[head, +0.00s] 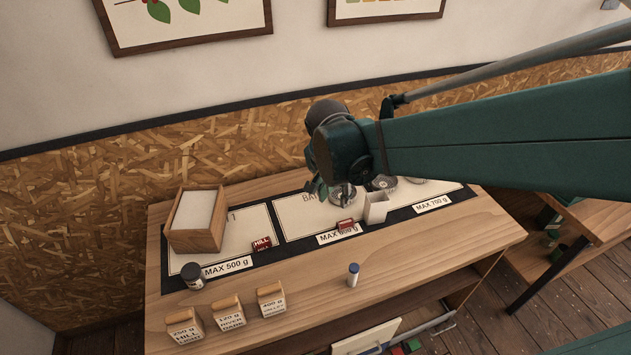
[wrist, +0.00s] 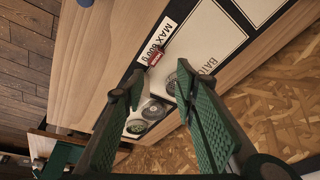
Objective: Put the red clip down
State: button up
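A small red clip (head: 346,225) rests at the upper edge of the "MAX 800 g" label, on the middle section of the bench mat. It also shows in the wrist view (wrist: 155,58), beyond my fingertips and touching neither finger. Another red piece (head: 261,243), marked "MILL", lies near the "MAX 500 g" label. My gripper (wrist: 160,84) is open and empty, its two green fingers well apart. In the head view my gripper (head: 318,187) is above the middle section, partly hidden by my arm.
Round glass containers (head: 342,196) and a white box (head: 376,208) stand close to my gripper. A wooden box (head: 197,220) is at the left.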

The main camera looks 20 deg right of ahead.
jog(key=s+a+r+n+t+y, duration=0.2)
jog(key=s+a+r+n+t, duration=0.2)
jog(key=s+r+n, duration=0.4)
jog(key=shift+s+a+n+t, duration=0.3)
jog(key=shift+s+a+n, duration=0.55)
jog(key=shift+s+n, duration=1.1)
